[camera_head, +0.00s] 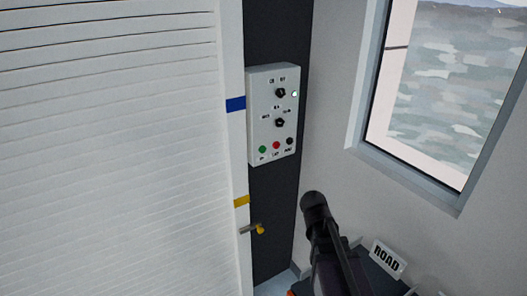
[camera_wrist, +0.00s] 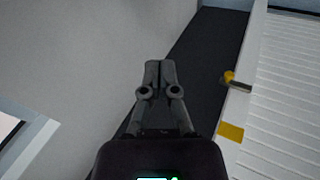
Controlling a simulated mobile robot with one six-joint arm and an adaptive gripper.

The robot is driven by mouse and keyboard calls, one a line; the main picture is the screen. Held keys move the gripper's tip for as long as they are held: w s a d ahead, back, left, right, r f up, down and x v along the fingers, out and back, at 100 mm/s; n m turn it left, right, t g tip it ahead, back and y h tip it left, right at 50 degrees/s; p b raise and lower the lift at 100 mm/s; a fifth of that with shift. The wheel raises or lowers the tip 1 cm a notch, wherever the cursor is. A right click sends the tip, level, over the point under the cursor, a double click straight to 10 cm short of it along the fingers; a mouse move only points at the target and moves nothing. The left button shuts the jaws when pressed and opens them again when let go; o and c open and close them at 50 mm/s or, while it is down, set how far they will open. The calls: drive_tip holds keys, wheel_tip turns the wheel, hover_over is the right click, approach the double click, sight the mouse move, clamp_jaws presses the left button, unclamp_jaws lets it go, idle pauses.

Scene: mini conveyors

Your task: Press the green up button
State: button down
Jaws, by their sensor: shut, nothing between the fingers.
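The green button (camera_head: 262,149) is at the lower left of a white control panel (camera_head: 257,120) on a dark wall strip, in the head view. A red button (camera_head: 276,145) and a black button (camera_head: 290,141) sit to its right. Two black knobs are above them. In the wrist view my gripper (camera_wrist: 160,66) is shut and empty, with its fingertips together. My arm shows in the head view below and right of the panel, apart from it. The panel and green button are not visible in the wrist view.
A white slatted shutter (camera_head: 120,150) fills the left. A handle (camera_head: 258,229) sticks out below the panel; it also shows in the wrist view (camera_wrist: 236,82). A window (camera_head: 440,90) is at right. A sign reading ROAD (camera_head: 388,258) stands at lower right.

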sight(262, 150)
drive_tip(key=w+a+r+n+t+y, duration=0.1)
drive_tip(key=w+a+r+n+t, duration=0.9)
drive_tip(key=w+a+n, duration=0.5)
drive_tip(key=shift+w+r+n, duration=0.7)
drive_tip(key=shift+w+r, duration=0.2)
drive_tip(key=shift+w, duration=0.05)
drive_tip(key=shift+w+a, duration=0.1)
drive_tip(key=shift+a, duration=0.05)
drive_tip(key=w+a, duration=0.1)
drive_tip(key=w, duration=0.1)
drive_tip(key=w+a, duration=0.3)
drive_tip(key=w, duration=0.2)
drive_tip(key=shift+a, duration=0.35)
